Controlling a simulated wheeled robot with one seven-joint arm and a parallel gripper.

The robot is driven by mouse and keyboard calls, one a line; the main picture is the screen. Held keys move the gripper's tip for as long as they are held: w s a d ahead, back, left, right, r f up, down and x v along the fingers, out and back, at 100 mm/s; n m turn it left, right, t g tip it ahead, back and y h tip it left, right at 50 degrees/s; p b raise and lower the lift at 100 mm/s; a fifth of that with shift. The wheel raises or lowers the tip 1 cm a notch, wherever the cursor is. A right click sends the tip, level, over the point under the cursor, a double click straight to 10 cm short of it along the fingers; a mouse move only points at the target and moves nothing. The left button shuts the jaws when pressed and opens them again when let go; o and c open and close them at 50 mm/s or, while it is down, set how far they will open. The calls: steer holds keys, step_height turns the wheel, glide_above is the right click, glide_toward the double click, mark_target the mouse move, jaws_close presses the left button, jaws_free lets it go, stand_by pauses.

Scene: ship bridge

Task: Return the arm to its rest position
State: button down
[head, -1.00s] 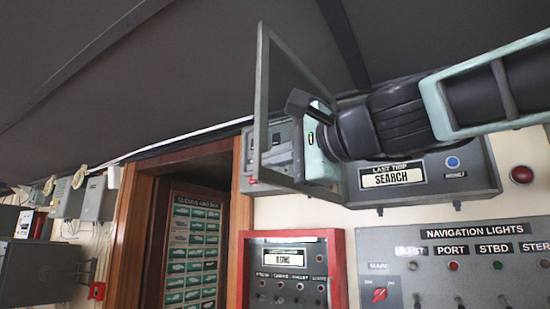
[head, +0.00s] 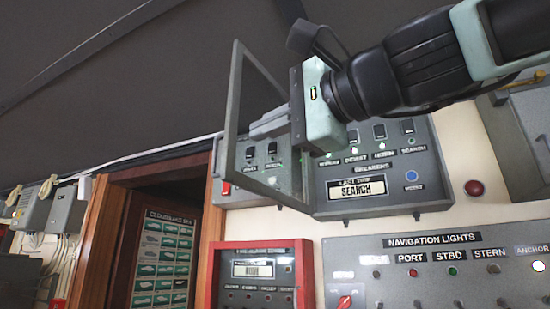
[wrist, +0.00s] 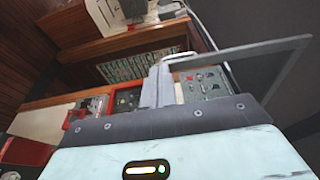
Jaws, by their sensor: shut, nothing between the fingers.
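My gripper (head: 254,131) is shut and empty, raised in front of the upper part of the grey wall panel (head: 436,192) marked SEARCH. Its pale green body and dark arm reach in from the upper right in the head view. In the wrist view my gripper (wrist: 158,84) shows as light grey fingers close together. A grey-framed, see-through cover (head: 233,102) stands swung out from the panel, beside and partly behind my fingers. The cover (wrist: 245,48) also crosses the right of the wrist view. I cannot tell whether they touch.
A navigation lights panel (head: 455,268) is at the lower right and a red-framed panel (head: 214,286) at lower centre. A wooden doorway (head: 96,235) with a chart (head: 162,262) is on the left. The dark ceiling (head: 120,90) slopes above my arm.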

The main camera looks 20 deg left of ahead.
steer(key=w+d+f+n+g+h+b, duration=0.1)
steer(key=d+f+n+h, duration=0.25)
steer(key=f, duration=1.45)
steer(key=d+f+n+g+h+b, duration=0.15)
steer(key=d+f+h, duration=0.3)
steer(key=f, duration=1.45)
steer(key=s+d+f+n+g+h+b, duration=0.1)
steer(key=s+d+f+n+h, duration=0.2)
steer(key=d+f, duration=0.7)
steer(key=s+d+f+n+g+h+b, duration=0.1)
steer(key=s+d+f+n+h, duration=0.2)
steer(key=d+f, duration=0.8)
steer(key=s+f+h, duration=0.2)
steer(key=s+f, duration=0.1)
steer(key=s, duration=0.1)
steer(key=shift+s+d+g+h, duration=0.15)
steer(key=shift+d+g+h, duration=0.1)
steer(key=shift+g+h, duration=0.1)
steer(key=shift+a, duration=0.15)
